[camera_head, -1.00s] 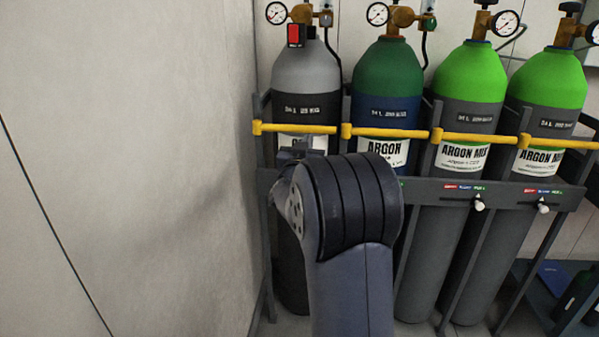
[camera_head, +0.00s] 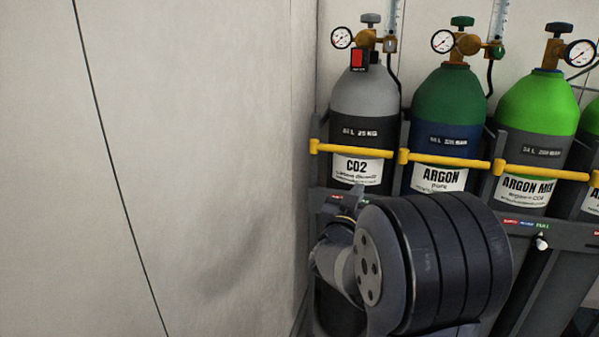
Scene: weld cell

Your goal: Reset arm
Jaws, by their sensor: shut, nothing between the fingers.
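My arm stands in the lower middle, its large dark ribbed joint in front of the gas cylinder rack.
An argon cylinder (camera_head: 448,107) and an argon mix cylinder (camera_head: 540,108) stand right of the CO2 one, behind yellow bars (camera_head: 440,160) on a grey rack (camera_head: 575,235). Gauges top them. A pale wall (camera_head: 200,150) fills the left, with open space before it.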

